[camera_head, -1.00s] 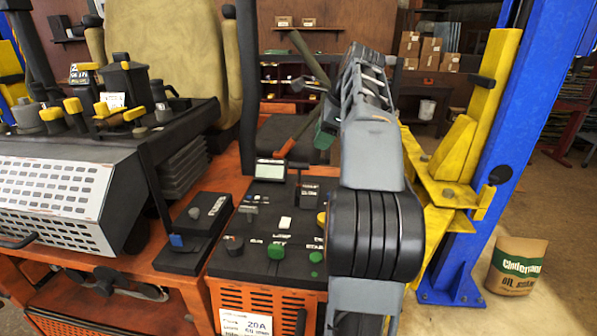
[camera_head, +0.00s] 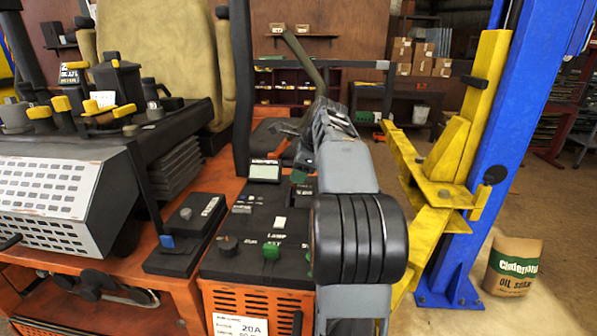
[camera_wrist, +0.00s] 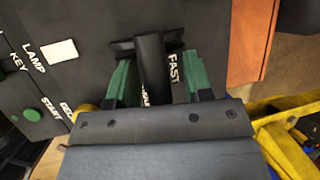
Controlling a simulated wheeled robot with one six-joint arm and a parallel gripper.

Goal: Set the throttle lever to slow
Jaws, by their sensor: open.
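The throttle lever (camera_wrist: 151,65) is a black upright handle on the dark control panel (camera_wrist: 75,20). The word FAST shows just right of it in the wrist view; other lettering is partly covered. My gripper (camera_wrist: 157,80) is open, with one green-padded finger on each side of the lever. Narrow gaps seem to remain, and I cannot tell whether either finger touches it. In the head view my grey arm hides the lever, and only a green bit of the gripper (camera_head: 298,177) shows over the panel.
The panel also carries a small screen (camera_head: 265,171), a green knob (camera_head: 271,251) and a white switch (camera_head: 279,222). A yellow and blue lift post (camera_head: 500,150) stands close right of my arm. The mower seat (camera_head: 160,50) is behind.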

